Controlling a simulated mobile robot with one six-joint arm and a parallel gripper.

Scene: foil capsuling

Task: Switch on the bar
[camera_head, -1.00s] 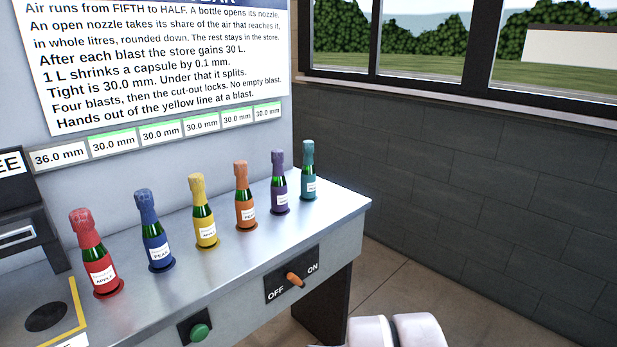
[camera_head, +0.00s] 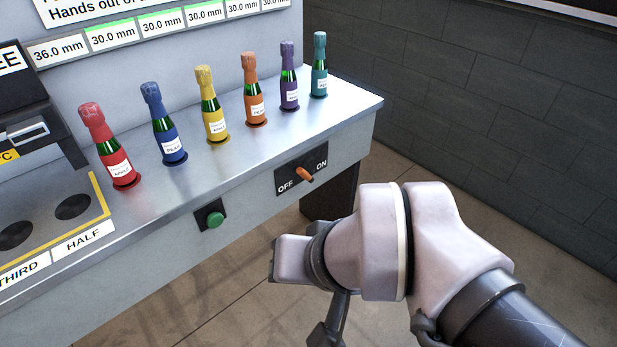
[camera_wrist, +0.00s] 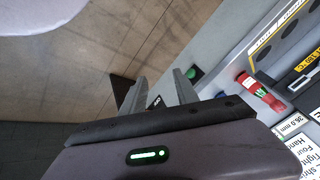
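The bar's switch is an orange knob (camera_head: 305,175) on a dark plate (camera_head: 286,185) on the counter's front face, with OFF at lower left and ON at upper right. The knob sits between the two words; I cannot tell which it points at. In the wrist view my gripper (camera_wrist: 158,78) is open and empty, its two fingers apart. Part of the switch plate (camera_wrist: 156,101) with lettering shows between them; the knob is hidden there. In the head view my arm is in front of the counter, below and right of the switch, apart from it.
A green button (camera_head: 215,219) is left of the switch; it also shows in the wrist view (camera_wrist: 191,73). Several foil-topped bottles, including a red one (camera_head: 117,165), stand along the counter (camera_head: 240,160). A yellow line (camera_head: 101,197) borders the holes at left. Open floor lies in front.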

